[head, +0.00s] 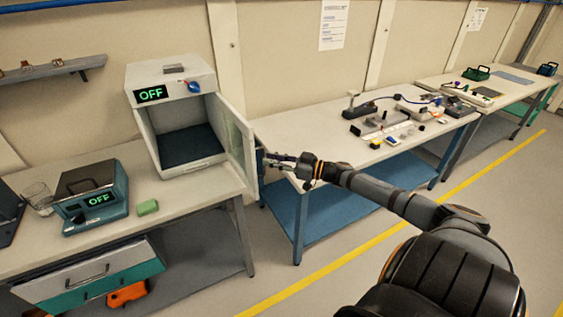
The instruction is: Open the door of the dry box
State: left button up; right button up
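The dry box (178,122) is a white cabinet on the left bench, with a green "OFF" display on its upper front. Its door (241,152) stands open, swung out on the right side of the box, so the dark floor of the empty-looking interior shows. My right gripper (271,159) is just to the right of the door, close to its outer side. The fingers are small and dark here, and I cannot tell whether they touch the door or how far apart they are. My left gripper is not in view.
A teal device (92,199) with an "OFF" display and a green block (147,207) stand on the left bench (190,198). A second bench (300,132) to the right holds several small instruments. Open floor with a yellow line (330,268) lies in front.

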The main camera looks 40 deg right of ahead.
jog(key=shift+v, duration=2.05)
